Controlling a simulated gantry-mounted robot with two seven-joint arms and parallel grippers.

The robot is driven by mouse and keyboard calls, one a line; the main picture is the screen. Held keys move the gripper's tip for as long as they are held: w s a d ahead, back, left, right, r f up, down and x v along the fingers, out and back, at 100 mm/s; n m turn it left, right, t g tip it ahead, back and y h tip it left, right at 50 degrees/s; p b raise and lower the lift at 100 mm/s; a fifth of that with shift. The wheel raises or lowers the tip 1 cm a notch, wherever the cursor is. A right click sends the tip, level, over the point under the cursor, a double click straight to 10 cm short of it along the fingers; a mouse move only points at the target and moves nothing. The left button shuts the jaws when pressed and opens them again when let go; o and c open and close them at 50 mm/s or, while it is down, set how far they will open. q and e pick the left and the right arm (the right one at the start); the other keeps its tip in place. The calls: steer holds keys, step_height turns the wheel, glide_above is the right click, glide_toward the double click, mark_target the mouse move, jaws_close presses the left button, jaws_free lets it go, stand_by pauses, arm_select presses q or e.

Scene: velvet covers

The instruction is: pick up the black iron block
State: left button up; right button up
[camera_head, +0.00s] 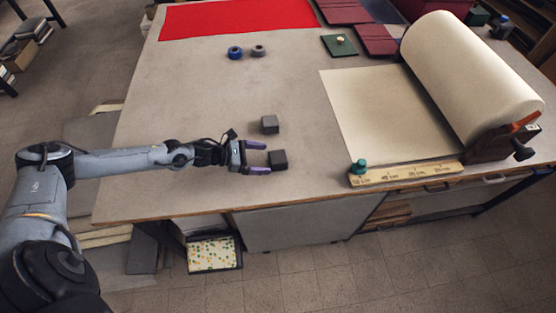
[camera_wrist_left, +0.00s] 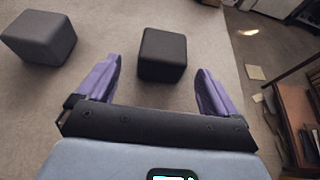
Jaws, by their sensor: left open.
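The black iron block (camera_head: 278,160) is a small dark cube near the front edge of the table. It also shows in the left wrist view (camera_wrist_left: 162,55), ahead of and between my fingers. My left gripper (camera_head: 258,158) is open, with its purple fingers pointing at the black block and their tips close to its near side. In the wrist view the left gripper (camera_wrist_left: 158,88) holds nothing. A second, lighter dark-grey block (camera_head: 270,124) stands behind the black one, and it lies at the left in the wrist view (camera_wrist_left: 39,38). My right gripper is not in view.
A large cream paper roll (camera_head: 470,75) with an unrolled sheet takes up the right side. A wooden ruler (camera_head: 405,174) with a green-topped thing (camera_head: 358,166) lies along the front. Blue (camera_head: 235,53) and grey (camera_head: 258,51) rings sit farther back, near red cloth (camera_head: 235,17).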

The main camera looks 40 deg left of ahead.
mark_target(274, 159)
arm_select(q)
steer(key=shift+x, duration=2.45)
steer(key=shift+s+d, duration=0.1)
jaws_close()
steer(key=shift+r, duration=0.15)
